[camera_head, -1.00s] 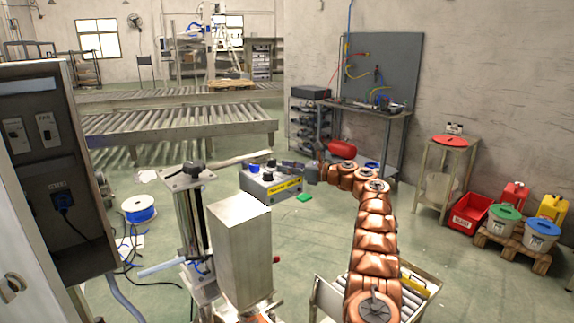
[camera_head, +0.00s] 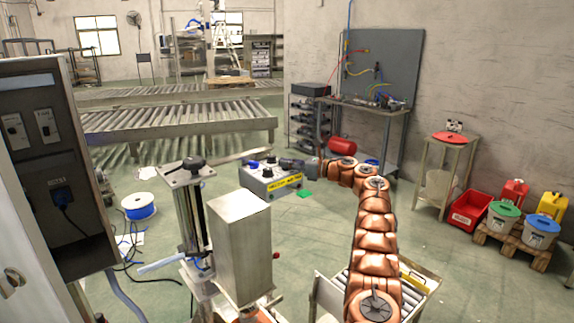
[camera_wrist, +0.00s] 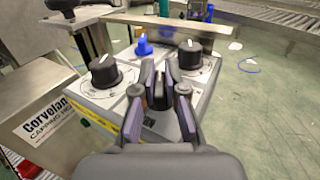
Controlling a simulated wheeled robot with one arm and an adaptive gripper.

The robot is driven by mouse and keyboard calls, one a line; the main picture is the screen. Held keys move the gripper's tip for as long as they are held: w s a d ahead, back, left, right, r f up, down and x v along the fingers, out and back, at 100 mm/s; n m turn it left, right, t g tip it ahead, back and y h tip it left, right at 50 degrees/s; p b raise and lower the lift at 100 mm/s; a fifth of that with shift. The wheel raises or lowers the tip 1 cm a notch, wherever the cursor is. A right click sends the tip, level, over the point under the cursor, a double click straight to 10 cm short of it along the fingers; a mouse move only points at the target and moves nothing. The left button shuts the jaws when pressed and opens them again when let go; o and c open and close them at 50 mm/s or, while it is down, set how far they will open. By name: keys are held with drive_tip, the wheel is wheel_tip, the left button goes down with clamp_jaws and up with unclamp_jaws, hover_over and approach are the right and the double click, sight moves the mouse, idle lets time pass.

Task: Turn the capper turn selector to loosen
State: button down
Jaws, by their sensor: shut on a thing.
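The grey control box (camera_head: 262,186) with a yellow label strip stands in the middle of the head view. Its top panel (camera_wrist: 92,94) fills the middle of the wrist view. It bears a black knob with a white mark (camera_wrist: 104,70) at left, another black knob (camera_wrist: 190,54) at far right and a blue knob (camera_wrist: 143,46) at the back. My gripper (camera_wrist: 159,78) is over the near right part of the panel, its fingers closed around a dark selector knob (camera_wrist: 158,97). The fingers hide most of that knob, and its legend cannot be read. My gripper also shows in the head view (camera_head: 284,163).
A steel machine housing (camera_head: 240,245) and a column with a black top knob (camera_head: 192,165) stand close left of the box. A long metal bar (camera_wrist: 228,32) runs behind the panel. A roller conveyor (camera_head: 180,120) lies farther back.

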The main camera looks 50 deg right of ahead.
drive_tip(key=b, duration=0.2)
drive_tip(key=shift+f+b, duration=0.35)
drive_tip(key=shift+f, duration=0.05)
drive_tip(key=h+b, duration=0.1)
drive_tip(key=b, duration=0.3)
drive_tip(key=shift+f+m, duration=0.15)
drive_tip(key=shift+m, duration=0.25)
drive_tip(key=m+t+h+b, duration=0.1)
drive_tip(key=h+b, duration=0.1)
drive_tip(key=b, duration=0.7)
drive_tip(key=shift+a, duration=0.15)
drive_tip(key=m+h+b, duration=0.2)
drive_tip(key=h+b, duration=0.2)
drive_tip(key=b, duration=0.4)
drive_tip(key=shift+m, duration=0.4)
drive_tip(key=shift+r+m+h+b, duration=0.3)
drive_tip(key=shift+h+b, duration=0.2)
drive_tip(key=shift+b, duration=0.4)
drive_tip(key=m+h+b, duration=0.1)
drive_tip(key=h+b, duration=0.1)
drive_tip(key=shift+m+h, duration=0.4)
drive_tip(key=shift+r+m+g+h, duration=0.2)
drive_tip(key=shift+m+g+h, duration=0.4)
drive_tip(key=shift+m+h, duration=1)
drive_tip(key=shift+h, duration=0.6)
drive_tip(key=shift+g+h, duration=0.4)
